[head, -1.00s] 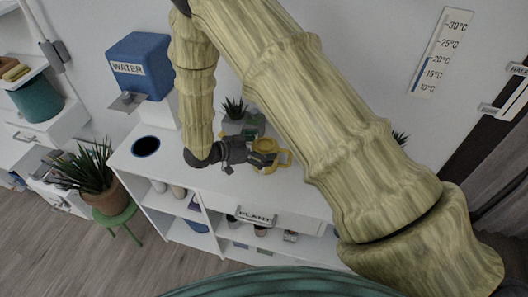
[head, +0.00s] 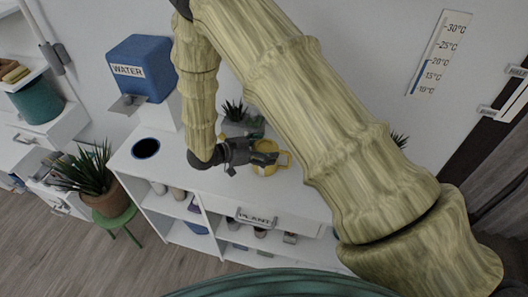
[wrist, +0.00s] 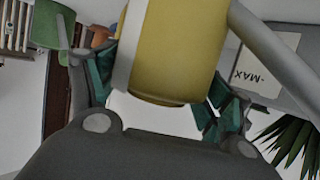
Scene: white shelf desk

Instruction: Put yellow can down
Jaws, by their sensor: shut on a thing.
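The yellow can (head: 268,169) is at the white desk top (head: 310,190), right of the middle of its length, with its handle to the right. My gripper (head: 262,158) reaches it from the left and is shut on it. In the wrist view the yellow can (wrist: 178,50) fills the upper middle, with the finger pads of my gripper (wrist: 155,95) on both sides of it. Whether the can's base touches the desk top is hard to tell.
A grey planter (head: 240,128) with a spiky plant stands just behind the can. A blue water tank (head: 140,68) and a round dark hole (head: 146,148) are at the left. The desk top to the right of the can looks free.

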